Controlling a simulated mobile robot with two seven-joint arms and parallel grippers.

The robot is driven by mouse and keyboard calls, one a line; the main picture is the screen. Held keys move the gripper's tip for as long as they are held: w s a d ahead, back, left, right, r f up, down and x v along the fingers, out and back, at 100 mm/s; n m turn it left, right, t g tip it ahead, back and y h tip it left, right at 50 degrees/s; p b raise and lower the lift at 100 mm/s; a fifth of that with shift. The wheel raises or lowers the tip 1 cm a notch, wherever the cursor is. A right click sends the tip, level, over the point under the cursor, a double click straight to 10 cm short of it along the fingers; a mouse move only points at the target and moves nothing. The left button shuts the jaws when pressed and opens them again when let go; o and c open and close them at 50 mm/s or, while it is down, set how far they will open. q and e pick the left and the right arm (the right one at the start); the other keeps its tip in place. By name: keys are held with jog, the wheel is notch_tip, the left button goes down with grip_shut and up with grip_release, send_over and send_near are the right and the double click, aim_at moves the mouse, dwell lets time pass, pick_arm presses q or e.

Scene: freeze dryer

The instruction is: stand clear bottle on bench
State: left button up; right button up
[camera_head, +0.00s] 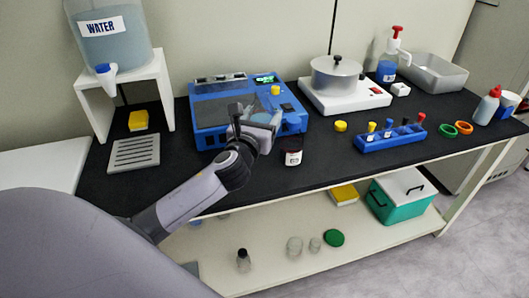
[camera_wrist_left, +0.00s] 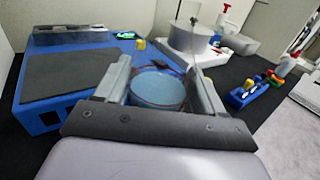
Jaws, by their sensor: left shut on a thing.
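My left gripper (camera_head: 258,122) is shut on a clear bottle (camera_wrist_left: 158,88), whose round bluish end shows between the two fingers in the left wrist view. In the head view the bottle is mostly hidden by the gripper, with a pale bluish part (camera_head: 262,117) showing. The gripper is in front of the blue machine and over the black bench top (camera_head: 330,152). I cannot tell whether the bottle touches anything below. My right gripper is not in view.
A blue machine (camera_head: 208,102) stands behind the gripper. A hotplate with a pot (camera_head: 336,74) and a blue rack (camera_head: 392,139) are farther right. Bare bench lies near the front edge.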

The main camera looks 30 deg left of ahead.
pick_arm(q)
notch_tip(320, 180, down, 6)
jog(key=shift+r+b, duration=0.1)
jog(key=shift+b, duration=0.7)
notch_tip(320, 180, down, 4)
jog(key=shift+f+b, duration=0.15)
jog(key=shift+b, duration=0.8)
jog(key=shift+f, duration=0.2)
jog(key=o, duration=1)
